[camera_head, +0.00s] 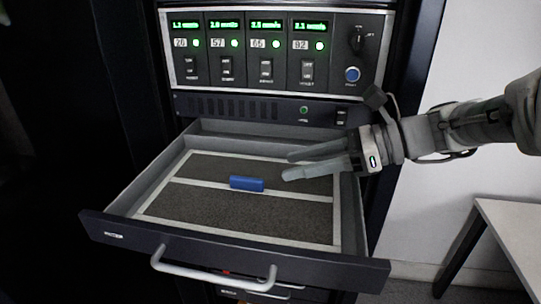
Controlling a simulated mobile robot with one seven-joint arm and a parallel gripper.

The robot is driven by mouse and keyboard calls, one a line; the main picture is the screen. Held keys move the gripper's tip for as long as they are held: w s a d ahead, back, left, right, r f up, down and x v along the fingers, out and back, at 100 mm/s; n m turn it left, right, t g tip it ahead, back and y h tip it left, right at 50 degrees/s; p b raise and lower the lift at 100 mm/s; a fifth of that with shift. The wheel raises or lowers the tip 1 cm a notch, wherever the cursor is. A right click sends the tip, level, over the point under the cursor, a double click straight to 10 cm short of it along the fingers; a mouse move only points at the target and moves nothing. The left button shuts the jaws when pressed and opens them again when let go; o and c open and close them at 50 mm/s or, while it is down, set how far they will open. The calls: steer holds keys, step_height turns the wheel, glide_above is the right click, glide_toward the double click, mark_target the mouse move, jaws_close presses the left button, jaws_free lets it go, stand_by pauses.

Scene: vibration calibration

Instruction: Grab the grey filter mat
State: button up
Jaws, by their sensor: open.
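The grey filter mat (235,214) lies flat inside the open drawer (127,236). It has a dark grey speckled surface with a light frame and a light bar across its middle. A small blue block (246,184) sits on that bar, near the middle of the mat. My gripper (284,165) reaches in from the right, over the right part of the drawer. Its two long grey fingers point left and are apart, with nothing seen between them. The fingers hide a bit of the mat's right side. I cannot tell their exact height above it.
The drawer has raised side walls and a grey front handle (213,277). Above it stands a panel (277,50) with several green displays, switches and a blue button. A white table (513,235) stands at the right. The left is dark.

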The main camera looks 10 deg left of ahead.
mark_target(242, 178)
steer(key=x, duration=1.2)
steer(key=shift+d+f, duration=0.1)
jaws_close()
